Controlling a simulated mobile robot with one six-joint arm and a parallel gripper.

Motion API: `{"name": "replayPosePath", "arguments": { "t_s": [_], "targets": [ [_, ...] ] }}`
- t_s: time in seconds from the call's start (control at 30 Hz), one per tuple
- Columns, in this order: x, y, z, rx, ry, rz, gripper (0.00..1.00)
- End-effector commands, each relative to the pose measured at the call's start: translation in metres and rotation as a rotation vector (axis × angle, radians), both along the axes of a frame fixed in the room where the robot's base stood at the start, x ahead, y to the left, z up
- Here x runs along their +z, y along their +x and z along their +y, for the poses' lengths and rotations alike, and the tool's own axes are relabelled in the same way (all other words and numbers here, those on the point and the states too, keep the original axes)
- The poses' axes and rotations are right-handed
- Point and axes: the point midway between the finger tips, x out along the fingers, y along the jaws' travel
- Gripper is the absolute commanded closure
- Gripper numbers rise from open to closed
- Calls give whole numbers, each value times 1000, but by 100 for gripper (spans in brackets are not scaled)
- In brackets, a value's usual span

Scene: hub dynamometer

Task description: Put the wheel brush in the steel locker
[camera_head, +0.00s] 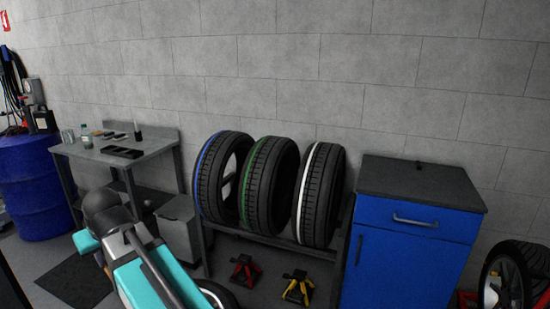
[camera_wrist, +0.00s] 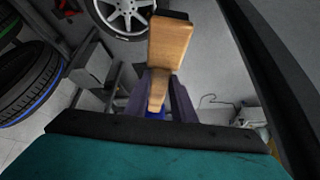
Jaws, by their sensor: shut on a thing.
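The wheel brush (camera_wrist: 172,48) shows in the wrist view as a pale wooden body with a dark edge at its far end. My gripper (camera_wrist: 160,90) is shut on its narrower near part, with one dark finger on each side. The brush points away from my wrist and is held clear of the floor. In the head view I see my arm at the lower left, but not clearly my gripper or the brush. A blue steel locker (camera_head: 403,262) with a dark top stands at the right. Its upper drawer and lower door look shut, and its inside is hidden.
A rack with several tyres (camera_head: 268,190) stands left of the locker. Red (camera_head: 245,270) and yellow (camera_head: 298,287) stands sit on the floor below. A grey workbench (camera_head: 110,150) and blue drum (camera_head: 35,185) are at the left.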

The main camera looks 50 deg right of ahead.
Motion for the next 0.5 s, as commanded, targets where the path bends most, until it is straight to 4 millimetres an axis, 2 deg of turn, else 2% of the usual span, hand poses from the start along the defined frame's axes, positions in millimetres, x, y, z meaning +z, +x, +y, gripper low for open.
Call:
{"name": "replayPosePath", "arguments": {
  "t_s": [0.03,0.5],
  "targets": [
    [14,1,0,0,0,0,98],
    [69,5,3,1,-1,0,98]
  ]
}}
